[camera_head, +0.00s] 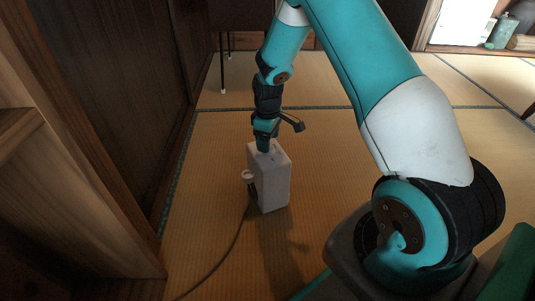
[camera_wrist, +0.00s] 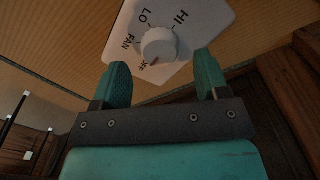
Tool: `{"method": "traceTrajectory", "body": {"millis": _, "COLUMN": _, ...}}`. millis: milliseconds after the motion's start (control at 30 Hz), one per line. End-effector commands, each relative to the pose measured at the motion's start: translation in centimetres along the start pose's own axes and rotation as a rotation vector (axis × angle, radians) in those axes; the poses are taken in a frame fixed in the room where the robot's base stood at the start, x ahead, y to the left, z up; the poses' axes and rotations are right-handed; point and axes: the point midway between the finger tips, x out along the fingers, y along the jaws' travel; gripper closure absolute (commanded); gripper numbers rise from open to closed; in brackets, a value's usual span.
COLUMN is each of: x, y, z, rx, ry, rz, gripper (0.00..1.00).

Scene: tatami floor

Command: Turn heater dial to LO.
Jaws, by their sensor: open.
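The heater (camera_head: 273,185) is a white upright box on the tatami in the head view. Its top face (camera_wrist: 205,22) fills the upper middle of the wrist view, with a round white dial (camera_wrist: 158,44) on it. The labels FAN, LO and HI run around the dial, and another small label, apparently OFF, is on the near side. A small reddish mark on the dial's near edge lies by that label. My gripper (camera_wrist: 163,68) is open, its teal fingers on either side of the dial and apparently apart from it. In the head view my gripper (camera_head: 263,147) points down at the heater's top and hides the dial.
A small round white part (camera_head: 247,176) sticks out at the heater's left side. A dark cord (camera_head: 233,245) runs from there across the floor. A wooden wall and shelf (camera_head: 45,190) stand at the left. The tatami (camera_head: 330,150) right of the heater is clear.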

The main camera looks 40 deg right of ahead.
Motion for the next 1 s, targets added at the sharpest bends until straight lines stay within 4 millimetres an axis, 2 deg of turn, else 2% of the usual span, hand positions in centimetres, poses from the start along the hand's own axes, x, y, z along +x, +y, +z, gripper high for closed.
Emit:
{"method": "traceTrajectory", "body": {"millis": 33, "x": 1.3, "y": 0.0, "z": 0.0, "rx": 0.0, "ry": -0.001, "rz": -0.001, "gripper": 0.32}}
{"method": "traceTrajectory", "body": {"millis": 200, "x": 2.6, "y": 0.0, "z": 0.0, "rx": 0.0, "ry": 0.001, "rz": 0.001, "gripper": 0.32}}
{"method": "traceTrajectory", "body": {"millis": 567, "x": 2.8, "y": 0.0, "z": 0.0, "rx": 0.0, "ry": 0.001, "rz": 0.001, "gripper": 0.32}}
{"method": "traceTrajectory", "body": {"millis": 767, "x": 2.8, "y": 0.0, "z": 0.0, "rx": 0.0, "ry": 0.001, "rz": 0.001, "gripper": 0.78}}
{"method": "traceTrajectory", "body": {"millis": 800, "x": 2.8, "y": 0.0, "z": 0.0, "rx": 0.0, "ry": 0.001, "rz": 0.001, "gripper": 0.81}}
{"method": "traceTrajectory", "body": {"millis": 1000, "x": 2.8, "y": 0.0, "z": 0.0, "rx": 0.011, "ry": 0.0, "rz": 0.001, "gripper": 0.82}}
